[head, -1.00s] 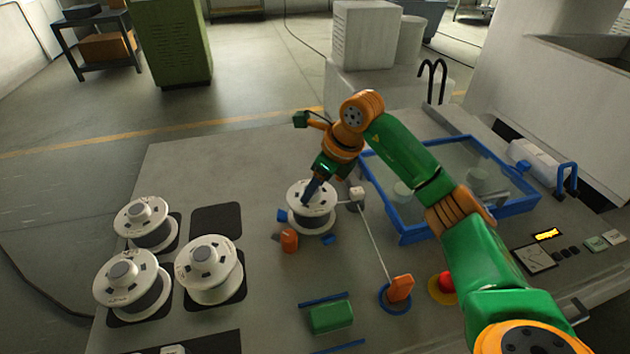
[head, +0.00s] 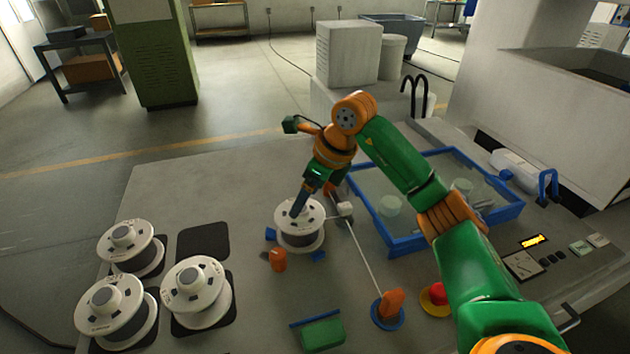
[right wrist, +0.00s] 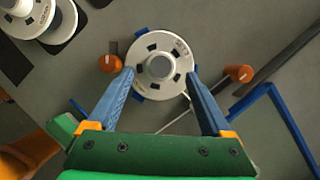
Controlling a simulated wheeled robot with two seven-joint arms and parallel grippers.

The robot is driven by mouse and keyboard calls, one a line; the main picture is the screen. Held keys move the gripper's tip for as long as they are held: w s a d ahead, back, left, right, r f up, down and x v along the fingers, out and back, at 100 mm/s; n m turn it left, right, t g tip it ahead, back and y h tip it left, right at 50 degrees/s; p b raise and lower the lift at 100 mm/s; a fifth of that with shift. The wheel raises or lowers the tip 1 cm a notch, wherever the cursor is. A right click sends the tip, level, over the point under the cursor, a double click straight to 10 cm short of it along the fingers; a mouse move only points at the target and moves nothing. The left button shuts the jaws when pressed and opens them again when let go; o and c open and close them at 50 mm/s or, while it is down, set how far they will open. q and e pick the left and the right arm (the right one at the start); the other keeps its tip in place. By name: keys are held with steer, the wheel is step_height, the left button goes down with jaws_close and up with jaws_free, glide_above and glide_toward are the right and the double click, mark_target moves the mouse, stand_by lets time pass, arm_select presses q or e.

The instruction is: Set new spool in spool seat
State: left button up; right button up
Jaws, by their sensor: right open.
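A white spool (head: 300,224) wound with grey wire stands upright among the blue corner pieces of the spool seat (head: 319,256). My right gripper (head: 299,208) is above this spool. In the right wrist view my right gripper (right wrist: 163,100) is open, its two blue fingers spread to either side of the spool (right wrist: 160,66) and its central hub, with nothing held. Three more white spools (head: 197,292) stand on dark pads at the left of the table. My left gripper is not in view.
An empty dark pad (head: 203,241) lies behind the spools. Orange knobs (head: 278,260) flank the seat. A blue-framed tank (head: 405,245) stands to its right, and a wire runs to an orange piece (head: 390,304). A green block (head: 322,333) lies in front.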

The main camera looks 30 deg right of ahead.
steer(key=v, duration=0.9)
steer(key=shift+s, duration=0.15)
